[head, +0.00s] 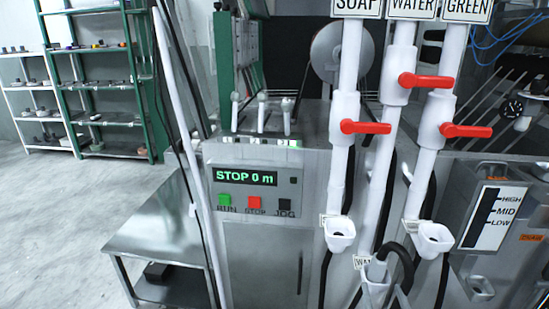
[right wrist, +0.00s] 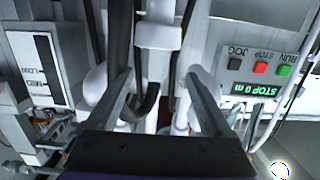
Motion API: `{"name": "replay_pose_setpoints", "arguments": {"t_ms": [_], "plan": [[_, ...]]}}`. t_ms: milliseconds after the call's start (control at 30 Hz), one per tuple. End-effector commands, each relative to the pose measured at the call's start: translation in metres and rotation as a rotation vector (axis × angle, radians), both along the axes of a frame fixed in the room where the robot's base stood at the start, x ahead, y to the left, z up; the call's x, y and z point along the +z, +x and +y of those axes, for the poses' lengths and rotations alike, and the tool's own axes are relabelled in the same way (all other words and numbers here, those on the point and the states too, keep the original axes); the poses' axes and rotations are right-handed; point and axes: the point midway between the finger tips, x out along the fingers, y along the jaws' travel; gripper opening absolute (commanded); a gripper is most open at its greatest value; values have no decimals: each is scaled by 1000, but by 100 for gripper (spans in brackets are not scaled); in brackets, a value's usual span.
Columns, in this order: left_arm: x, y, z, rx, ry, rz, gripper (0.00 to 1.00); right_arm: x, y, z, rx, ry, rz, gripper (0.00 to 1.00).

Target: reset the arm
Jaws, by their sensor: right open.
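My right gripper (right wrist: 160,76) shows in the right wrist view, its two fingers spread apart with nothing held between them. White pipes and a black hose lie beyond the fingers. I cannot make out this gripper clearly in the head view. My left gripper is in neither view. The control panel (head: 243,188) reads "STOP 0 m" in the head view. It also shows upside down at the right of the right wrist view (right wrist: 262,78).
White pipes labelled SOAP, WATER and GREEN carry red valve handles (head: 366,127). A HIGH/MID/LOW gauge (head: 494,217) is at the right. A low metal table (head: 150,235) stands at the left, and a shelf (head: 105,85) stands behind. The floor (head: 50,220) at left is clear.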

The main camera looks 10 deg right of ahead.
Motion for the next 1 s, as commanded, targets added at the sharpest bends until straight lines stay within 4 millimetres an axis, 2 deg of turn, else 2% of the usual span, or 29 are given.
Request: {"name": "replay_pose_setpoints", "arguments": {"t_ms": [67, 167, 300, 400, 567, 600, 700, 867, 1000], "plan": [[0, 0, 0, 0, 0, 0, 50, -18, -13, 15, 9, 28, 120, 84], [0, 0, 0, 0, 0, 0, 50, -53, -43, 41, 32, 66, 340, 84], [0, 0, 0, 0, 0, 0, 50, -95, -99, 75, 86, 103, 639, 84], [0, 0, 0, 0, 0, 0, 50, -116, -140, 96, 130, 118, 817, 84], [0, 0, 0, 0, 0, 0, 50, -138, -207, 122, 206, 130, 1069, 84], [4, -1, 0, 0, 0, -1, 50, -137, -221, 126, 222, 130, 1116, 84], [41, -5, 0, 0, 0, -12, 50, -98, -220, 123, 214, 129, 1089, 84], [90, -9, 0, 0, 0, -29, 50, -50, -222, 123, 214, 128, 1070, 84], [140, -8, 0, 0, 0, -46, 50, 1, -222, 123, 213, 126, 1052, 84]]}}
